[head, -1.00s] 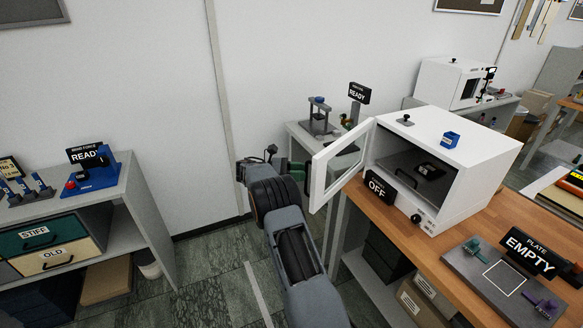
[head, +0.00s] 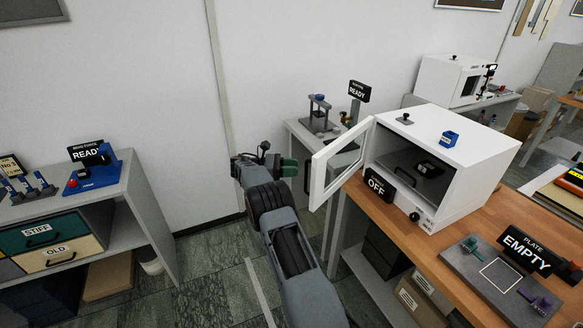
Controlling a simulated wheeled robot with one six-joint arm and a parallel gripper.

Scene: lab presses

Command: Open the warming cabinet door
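The white warming cabinet (head: 470,161) stands on the wooden bench at the right, with a black "OFF" sign (head: 377,186) at its front. Its white-framed door with a window (head: 319,183) stands swung wide open to the left, so the dark inside shows. A dark item (head: 426,168) sits inside the cabinet. My gripper (head: 289,167) is just left of the door's free edge, with a small visible gap between them.
A plate fixture with an "EMPTY" sign (head: 526,249) lies on the bench in front of the cabinet. A small press (head: 319,117) stands on a grey table behind the door. A grey shelf unit (head: 145,205) stands at the left, with open floor between.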

